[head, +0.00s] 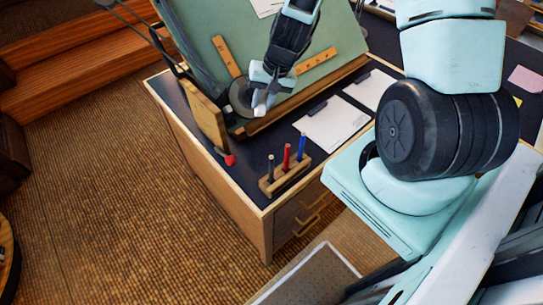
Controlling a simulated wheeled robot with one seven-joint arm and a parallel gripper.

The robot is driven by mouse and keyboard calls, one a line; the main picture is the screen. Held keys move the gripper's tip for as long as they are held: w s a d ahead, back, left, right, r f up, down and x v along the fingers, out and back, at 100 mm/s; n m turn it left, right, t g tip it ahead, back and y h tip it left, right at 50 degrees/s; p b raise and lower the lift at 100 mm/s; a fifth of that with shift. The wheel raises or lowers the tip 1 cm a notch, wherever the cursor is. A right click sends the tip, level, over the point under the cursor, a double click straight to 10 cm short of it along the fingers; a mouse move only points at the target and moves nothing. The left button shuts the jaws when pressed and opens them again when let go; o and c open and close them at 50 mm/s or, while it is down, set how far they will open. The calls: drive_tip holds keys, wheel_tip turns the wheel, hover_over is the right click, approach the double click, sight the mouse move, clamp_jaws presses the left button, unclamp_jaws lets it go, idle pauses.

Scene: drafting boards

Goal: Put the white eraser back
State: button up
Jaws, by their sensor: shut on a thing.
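My gripper (261,104) points down in front of the tilted green drafting board (296,40), close to its lower left corner. It is shut on a small white block, which looks like the white eraser (259,111). Only the lower end of the eraser shows; the fingers cover the rest. The eraser appears near the board's lower wooden ledge (310,95). I cannot tell whether it touches the ledge or hangs above it.
A wooden pen block (287,178) holding red, blue and dark pens stands at the desk's front. A clipboard with paper (333,124) lies right of the ledge. A grey disc (240,97) is beside my gripper. A tan upright panel (206,118) stands left, near a red knob (230,160).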

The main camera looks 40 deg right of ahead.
drive_tip(key=s+d+m+g+b, duration=0.2)
drive_tip(key=s+m+b, duration=0.15)
drive_tip(key=m, duration=0.55)
drive_tip(key=m+y+b, duration=0.1)
drive_tip(key=m+b, duration=0.1)
drive_tip(key=b, duration=0.2)
hover_over(273, 152)
drive_tip(key=d, duration=0.2)
wheel_tip(273, 152, down, 4)
drive_tip(key=f, duration=0.1)
drive_tip(key=shift+g+y, duration=0.3)
drive_tip(key=shift+y, duration=0.1)
drive_tip(key=f, duration=0.3)
drive_tip(key=f+b, duration=0.1)
drive_tip(key=f, duration=0.1)
drive_tip(key=shift+a+f, duration=0.1)
drive_tip(key=shift+a, duration=0.15)
drive_tip(key=shift+f, duration=2.55)
drive_tip(key=shift+f+b, duration=0.2)
drive_tip(key=shift+b, duration=0.2)
drive_tip(key=o, duration=0.9)
drive_tip(key=shift+r, duration=0.1)
